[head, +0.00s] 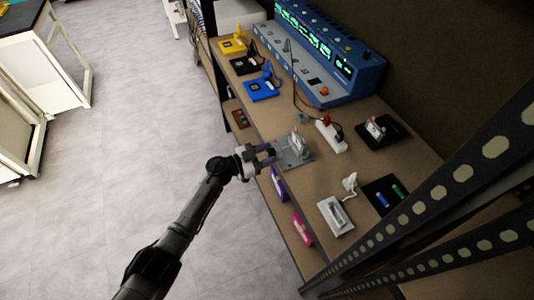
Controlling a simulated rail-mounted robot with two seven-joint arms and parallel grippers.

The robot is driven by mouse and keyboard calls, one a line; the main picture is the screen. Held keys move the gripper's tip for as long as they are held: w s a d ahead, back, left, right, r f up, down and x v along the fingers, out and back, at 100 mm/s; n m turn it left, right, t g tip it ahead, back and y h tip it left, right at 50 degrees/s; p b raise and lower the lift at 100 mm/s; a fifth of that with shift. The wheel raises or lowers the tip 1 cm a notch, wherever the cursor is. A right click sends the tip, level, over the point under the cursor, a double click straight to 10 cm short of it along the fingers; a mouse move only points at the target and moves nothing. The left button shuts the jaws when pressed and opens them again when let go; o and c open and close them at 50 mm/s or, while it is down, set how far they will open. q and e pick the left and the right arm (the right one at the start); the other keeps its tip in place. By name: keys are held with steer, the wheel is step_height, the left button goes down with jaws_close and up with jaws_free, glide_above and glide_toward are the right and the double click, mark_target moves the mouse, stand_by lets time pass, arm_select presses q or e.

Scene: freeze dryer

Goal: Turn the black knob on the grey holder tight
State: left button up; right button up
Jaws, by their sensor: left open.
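The grey holder (288,161) sits near the front edge of the bench, with a pale upright piece (298,142) on it. I cannot make out the black knob on the holder; it is too small or hidden by the gripper. My left gripper (268,155) comes in from the left at the holder's near side. Its fingers are open and point right, toward the holder. I cannot tell whether they touch it. My right gripper is not in view.
A white power strip (331,136) and a black stand (383,132) lie right of the holder. A blue instrument (325,50) stands at the back. Yellow (234,46), black and blue holders line the far left. A white tray (335,215) lies nearer. Perforated dark beams cross the lower right.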

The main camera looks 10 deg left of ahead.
arm_select(q)
steer(key=shift+s+a, duration=0.2)
steer(key=shift+a, duration=0.25)
steer(key=p+v, duration=0.3)
steer(key=v, duration=0.9)
steer(key=shift+s+a+p, duration=0.2)
steer(key=shift+a+p, duration=0.1)
steer(key=shift+a, duration=0.05)
